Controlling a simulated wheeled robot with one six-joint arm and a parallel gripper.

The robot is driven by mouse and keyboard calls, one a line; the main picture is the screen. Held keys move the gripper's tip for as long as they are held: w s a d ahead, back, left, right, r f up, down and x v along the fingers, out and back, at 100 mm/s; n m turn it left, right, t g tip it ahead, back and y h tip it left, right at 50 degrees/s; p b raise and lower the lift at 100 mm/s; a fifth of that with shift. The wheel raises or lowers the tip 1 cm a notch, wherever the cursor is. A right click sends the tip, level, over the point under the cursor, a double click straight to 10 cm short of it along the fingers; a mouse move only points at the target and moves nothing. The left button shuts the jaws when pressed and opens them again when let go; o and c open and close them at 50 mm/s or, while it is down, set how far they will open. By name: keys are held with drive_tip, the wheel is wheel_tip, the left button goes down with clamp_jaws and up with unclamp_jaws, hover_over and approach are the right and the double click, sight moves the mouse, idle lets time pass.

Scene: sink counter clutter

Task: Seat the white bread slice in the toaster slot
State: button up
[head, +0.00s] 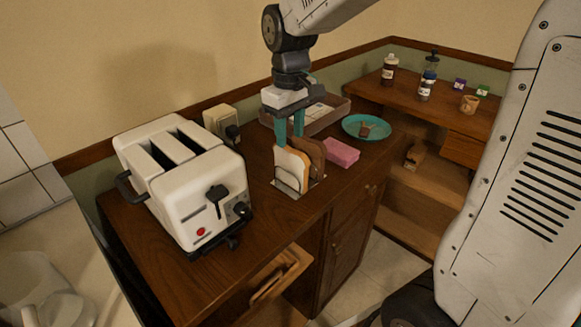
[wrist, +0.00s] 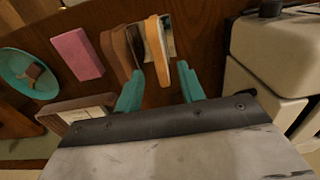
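The white bread slice (head: 292,168) stands upright in a small wire rack (head: 287,186) on the counter. Its crust edge shows in the wrist view (wrist: 155,48). A brown slice (head: 314,152) stands beside it. The white toaster (head: 203,198), with two long dark slots on top, stands to the left; part of it shows at the right of the wrist view (wrist: 262,62). My gripper (head: 289,134) is above the rack, pointing down. Its teal fingers (wrist: 160,86) are apart, with the white slice's upper edge in line between them. I cannot tell whether they touch it.
A pink block (head: 341,152), a teal plate (head: 366,128) with a brown piece on it, and a tray (head: 336,113) are right of and behind the rack. A wall outlet box (head: 222,122) is behind the toaster.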

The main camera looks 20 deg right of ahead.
sight(291, 148)
wheel_tip(291, 148, down, 5)
drive_tip(key=shift+s+d+f, duration=0.1)
clamp_jaws()
idle(0.3)
